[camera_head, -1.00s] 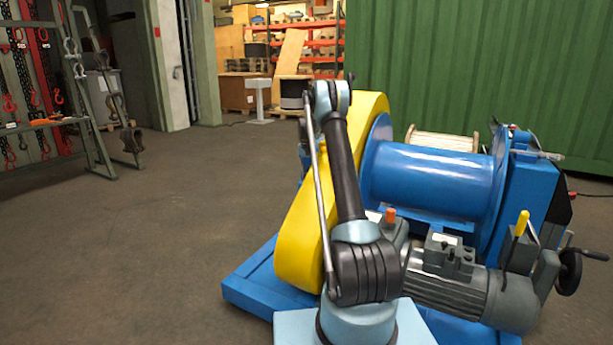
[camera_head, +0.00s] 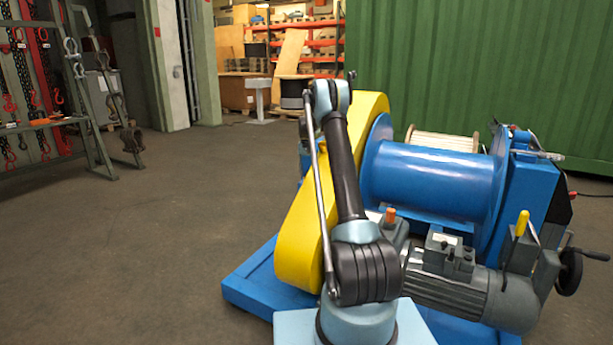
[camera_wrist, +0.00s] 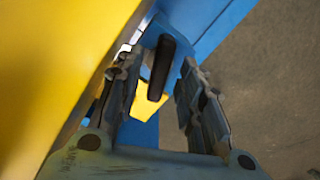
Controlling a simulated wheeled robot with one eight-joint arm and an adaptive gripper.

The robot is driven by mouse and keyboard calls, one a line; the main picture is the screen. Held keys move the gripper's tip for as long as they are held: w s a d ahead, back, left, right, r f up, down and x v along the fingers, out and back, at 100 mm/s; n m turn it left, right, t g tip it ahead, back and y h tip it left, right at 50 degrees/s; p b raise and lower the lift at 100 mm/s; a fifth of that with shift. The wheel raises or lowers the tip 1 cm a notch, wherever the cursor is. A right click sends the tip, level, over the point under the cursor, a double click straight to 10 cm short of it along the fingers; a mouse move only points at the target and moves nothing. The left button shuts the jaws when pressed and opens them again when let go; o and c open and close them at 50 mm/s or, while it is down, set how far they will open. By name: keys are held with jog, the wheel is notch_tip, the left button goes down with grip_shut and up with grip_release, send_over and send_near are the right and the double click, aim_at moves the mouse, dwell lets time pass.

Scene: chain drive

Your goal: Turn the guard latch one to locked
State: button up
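In the wrist view my gripper (camera_wrist: 155,95) is open, with one finger on each side of a dark, elongated handle (camera_wrist: 163,65). The handle lies between the fingers, and I see no clear contact; it looks like a guard latch, but which one I cannot tell. The yellow chain guard (camera_wrist: 55,60) fills the left of that view, with a blue frame (camera_wrist: 200,25) behind the handle. A small yellow piece (camera_wrist: 148,103) shows beyond the fingers. In the head view the yellow guard (camera_head: 297,245) stands left of the blue drum (camera_head: 430,180), and my arm hides my gripper there.
A grey motor (camera_head: 465,298) and a yellow-tipped lever (camera_head: 522,224) are at the right of the blue base (camera_head: 250,285). A rack with chains (camera_head: 60,100) stands far left. The floor (camera_head: 150,240) left of the machine is clear.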

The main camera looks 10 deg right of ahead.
notch_tip(320, 180, up, 11)
dwell(0.4)
notch_tip(320, 180, up, 6)
send_over(307, 172)
jog(key=f, duration=1.7)
jog(key=shift+s+a+f, duration=0.1)
jog(key=shift+s+f, duration=0.1)
jog(key=shift+s, duration=0.2)
jog(key=shift+c, duration=0.2)
grip_shut()
